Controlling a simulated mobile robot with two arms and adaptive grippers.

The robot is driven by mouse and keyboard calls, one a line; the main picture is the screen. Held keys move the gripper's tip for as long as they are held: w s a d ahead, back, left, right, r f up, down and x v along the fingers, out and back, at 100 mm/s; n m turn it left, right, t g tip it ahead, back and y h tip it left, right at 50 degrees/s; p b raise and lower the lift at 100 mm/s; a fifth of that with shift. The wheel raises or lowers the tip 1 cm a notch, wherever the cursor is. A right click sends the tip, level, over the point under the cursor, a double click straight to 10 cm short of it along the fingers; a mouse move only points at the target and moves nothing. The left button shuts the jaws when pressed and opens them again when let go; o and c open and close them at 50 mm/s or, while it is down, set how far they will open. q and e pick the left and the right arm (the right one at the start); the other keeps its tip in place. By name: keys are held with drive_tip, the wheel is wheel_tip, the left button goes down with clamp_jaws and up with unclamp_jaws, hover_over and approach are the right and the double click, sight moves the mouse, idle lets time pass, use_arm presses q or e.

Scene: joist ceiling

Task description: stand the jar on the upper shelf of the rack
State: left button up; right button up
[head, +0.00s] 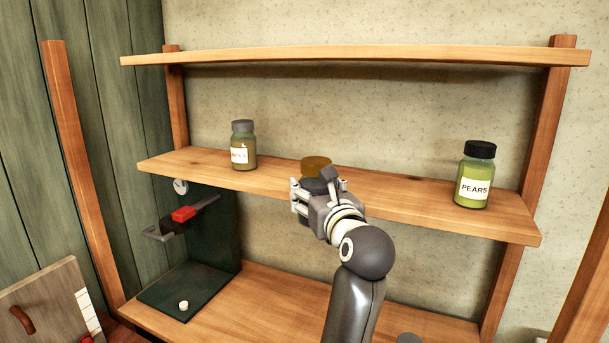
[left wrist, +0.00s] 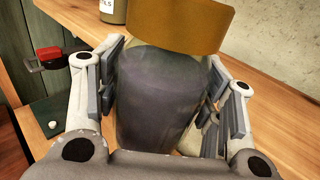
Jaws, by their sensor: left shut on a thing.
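The jar, dark with a yellow-brown lid (head: 316,164), is held roughly upright in my left gripper (head: 318,192). In the left wrist view its dark body (left wrist: 155,100) sits between the two finger pads, with the lid above them. The gripper is shut on the body. In the head view the jar overlaps the front edge of the middle board (head: 400,205) of the rack, and a dark bit shows below that edge. Its base is mostly hidden by the gripper. My right gripper is not in view.
A labelled jar (head: 243,146) stands left on the middle board and a green PEARS jar (head: 474,177) stands right, with free room between. A bare top board (head: 350,55) spans above. A dark green stand (head: 205,270) with a red-topped part is below left.

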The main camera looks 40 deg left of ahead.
use_arm(q)
drive_tip(key=shift+n+g+y, duration=0.4)
drive_tip(key=shift+n+g, duration=0.1)
drive_tip(key=shift+g, duration=0.2)
drive_tip(key=r, duration=0.5)
drive_tip(key=a+r, duration=0.1)
drive_tip(key=r, duration=0.5)
drive_tip(key=r+p, duration=0.1)
drive_tip(key=r, duration=0.4)
drive_tip(key=shift+s+a+r, duration=0.1)
drive_tip(key=shift+a+r, duration=0.1)
drive_tip(key=shift+a, duration=0.1)
drive_tip(key=shift+w+a, duration=0.2)
drive_tip(key=shift+w, duration=0.15)
drive_tip(key=w+a+f+p, duration=0.2)
drive_tip(key=w+f+p, duration=0.1)
drive_tip(key=w+f, duration=0.1)
drive_tip(key=w+a+f+p, duration=0.2)
drive_tip(key=w+f+p, duration=0.1)
drive_tip(key=f, duration=0.1)
drive_tip(key=w+a+f+p, duration=0.2)
drive_tip(key=w+f+p, duration=0.1)
drive_tip(key=w+f, duration=0.1)
drive_tip(key=shift+w+a, duration=0.1)
drive_tip(key=shift+w, duration=0.25)
drive_tip(key=shift+f, duration=0.35)
drive_tip(key=shift+s+f, duration=0.1)
